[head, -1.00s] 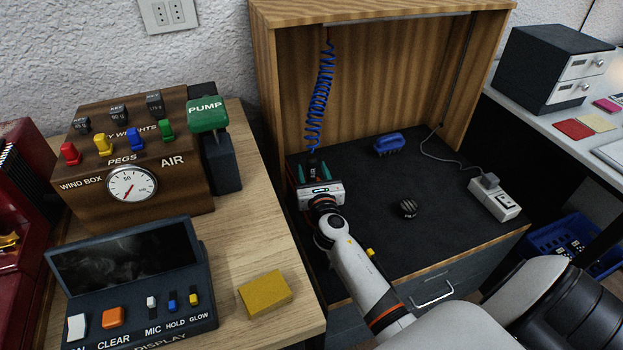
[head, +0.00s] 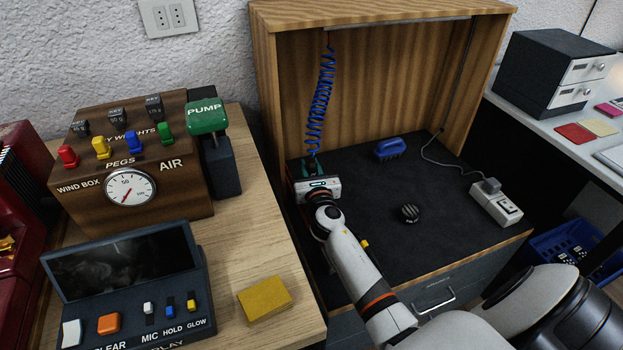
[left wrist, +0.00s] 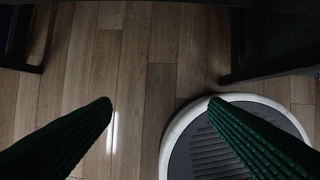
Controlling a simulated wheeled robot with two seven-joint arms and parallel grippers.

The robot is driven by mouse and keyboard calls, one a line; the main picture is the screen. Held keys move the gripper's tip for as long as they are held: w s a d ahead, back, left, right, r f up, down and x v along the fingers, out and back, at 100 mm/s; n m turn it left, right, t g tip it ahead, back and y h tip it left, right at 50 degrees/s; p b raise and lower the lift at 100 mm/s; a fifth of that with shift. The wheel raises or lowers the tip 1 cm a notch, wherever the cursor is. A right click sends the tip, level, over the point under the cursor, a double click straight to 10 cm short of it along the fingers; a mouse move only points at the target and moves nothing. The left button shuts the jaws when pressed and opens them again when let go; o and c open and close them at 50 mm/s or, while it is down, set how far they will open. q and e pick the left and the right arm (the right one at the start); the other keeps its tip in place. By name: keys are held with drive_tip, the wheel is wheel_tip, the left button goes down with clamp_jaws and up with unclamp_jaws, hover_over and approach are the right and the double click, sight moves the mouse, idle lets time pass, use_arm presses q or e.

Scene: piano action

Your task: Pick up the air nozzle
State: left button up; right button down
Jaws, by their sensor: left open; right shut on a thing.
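The air nozzle (head: 313,160) hangs at the lower end of a blue coiled hose (head: 319,100) inside the wooden cabinet, near its left side. My right gripper (head: 309,167) is shut on the nozzle, low over the dark cabinet floor. The gripper body hides most of the nozzle and the exact contact. My left gripper (left wrist: 160,102) shows only in the left wrist view. Its green fingers are wide apart and empty above the wooden floor.
The console with the pump lever (head: 207,117) stands left.

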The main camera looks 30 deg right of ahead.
drive_tip(key=shift+r, duration=0.1)
drive_tip(key=shift+r, duration=0.15)
wheel_tip(320, 180, up, 5)
drive_tip(key=p, duration=0.3)
drive_tip(key=shift+f+p, duration=0.2)
drive_tip(key=shift+p, duration=0.2)
wheel_tip(320, 180, up, 5)
drive_tip(key=p, duration=0.3)
hover_over(313, 159)
drive_tip(key=w, duration=0.2)
use_arm(q)
drive_tip(key=s+f, duration=0.2)
drive_tip(key=f, duration=0.9)
drive_tip(key=s+f+g, duration=0.1)
drive_tip(key=s+f, duration=0.2)
drive_tip(key=f, duration=0.8)
drive_tip(key=shift+a+f, duration=0.25)
drive_tip(key=shift+f, duration=0.15)
use_arm(e)
drive_tip(key=shift+w+d, duration=0.2)
drive_tip(key=shift+d, duration=0.2)
